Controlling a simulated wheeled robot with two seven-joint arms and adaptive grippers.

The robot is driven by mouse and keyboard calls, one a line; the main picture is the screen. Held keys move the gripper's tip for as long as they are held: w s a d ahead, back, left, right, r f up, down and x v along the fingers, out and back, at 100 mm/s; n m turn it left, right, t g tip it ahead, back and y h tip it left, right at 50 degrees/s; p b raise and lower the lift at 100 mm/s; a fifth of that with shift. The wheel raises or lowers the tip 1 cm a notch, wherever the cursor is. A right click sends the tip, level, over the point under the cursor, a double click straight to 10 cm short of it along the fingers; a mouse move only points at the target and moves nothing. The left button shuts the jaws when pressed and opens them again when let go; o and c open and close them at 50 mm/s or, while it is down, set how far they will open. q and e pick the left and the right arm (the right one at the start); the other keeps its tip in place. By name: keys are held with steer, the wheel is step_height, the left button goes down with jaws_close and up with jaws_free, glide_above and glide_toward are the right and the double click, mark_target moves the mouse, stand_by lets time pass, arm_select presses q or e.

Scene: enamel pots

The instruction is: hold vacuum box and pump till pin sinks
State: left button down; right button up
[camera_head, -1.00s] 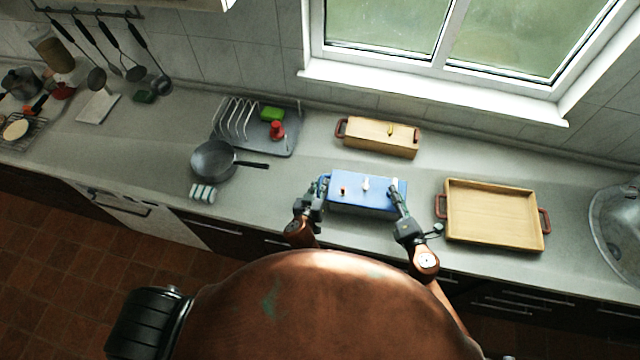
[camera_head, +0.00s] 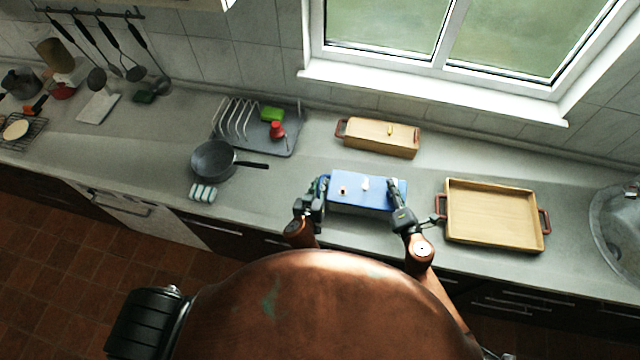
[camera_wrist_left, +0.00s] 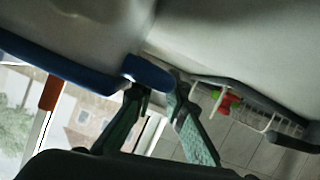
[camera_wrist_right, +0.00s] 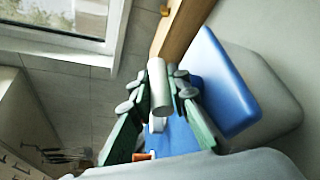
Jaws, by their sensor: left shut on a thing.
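The blue vacuum box (camera_head: 352,203) stands on the counter near its front edge. A small white part (camera_head: 364,184) and a small reddish pin (camera_head: 343,190) show on its top. My left gripper (camera_head: 322,184) is shut on the box's left end; in the left wrist view its fingers (camera_wrist_left: 155,90) close on a blue tab (camera_wrist_left: 148,70). My right gripper (camera_head: 391,183) is over the right part of the box. In the right wrist view its fingers (camera_wrist_right: 158,82) stand either side of a grey cylinder (camera_wrist_right: 160,92); I cannot tell whether they grip it.
A wooden tray (camera_head: 495,215) with red handles stands right of the box. A long wooden box (camera_head: 377,138) lies behind it. A pan (camera_head: 212,162) and a rack (camera_head: 285,145) with a red and a green item are to the left.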

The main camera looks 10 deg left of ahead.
jaws_close()
steer(key=shift+r, duration=2.35)
steer(key=shift+d+f, duration=0.1)
steer(key=shift+f, duration=2.45)
steer(key=shift+s+f, duration=0.1)
